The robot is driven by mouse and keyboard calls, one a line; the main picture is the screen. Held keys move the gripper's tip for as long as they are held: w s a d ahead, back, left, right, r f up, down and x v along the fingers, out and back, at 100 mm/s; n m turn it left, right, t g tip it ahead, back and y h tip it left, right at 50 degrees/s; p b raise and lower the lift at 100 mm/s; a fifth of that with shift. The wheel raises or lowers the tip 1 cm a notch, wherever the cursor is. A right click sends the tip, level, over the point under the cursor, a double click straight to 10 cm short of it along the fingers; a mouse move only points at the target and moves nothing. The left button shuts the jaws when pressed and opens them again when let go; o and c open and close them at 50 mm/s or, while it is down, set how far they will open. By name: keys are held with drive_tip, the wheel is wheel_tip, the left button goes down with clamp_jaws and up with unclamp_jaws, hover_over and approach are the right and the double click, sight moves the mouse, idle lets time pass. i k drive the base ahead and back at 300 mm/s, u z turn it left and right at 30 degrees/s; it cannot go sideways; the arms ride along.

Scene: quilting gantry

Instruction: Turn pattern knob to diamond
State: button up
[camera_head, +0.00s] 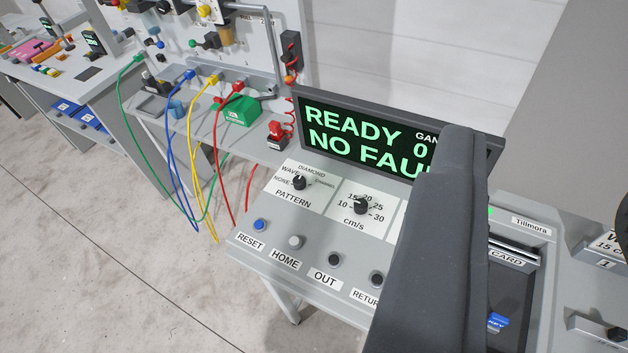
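The pattern knob (299,183) is a small black knob on a white plate marked PATTERN, at the left of the sloped control panel (262,262). The labels NONE, WAVE, DIAMOND and CHANNEL run around it from left over the top to right. A small light mark shows on its upper side; it is too small to tell which label it points at. Nothing touches the knob. A dark grey part of my arm stands in front of the panel's right half, hiding part of it. No gripper fingers can be made out.
A second black knob (361,206), marked cm/s, sits right of the pattern knob. Several push buttons line the front edge, with RESET (260,225) blue. The screen (350,130) behind reads READY and NO FAU, partly hidden. Coloured cables (190,150) hang at the left bench.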

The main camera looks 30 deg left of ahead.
sight(300, 182)
drive_tip(key=z, duration=0.05)
drive_tip(key=i, duration=1)
drive_tip(key=u, duration=0.05)
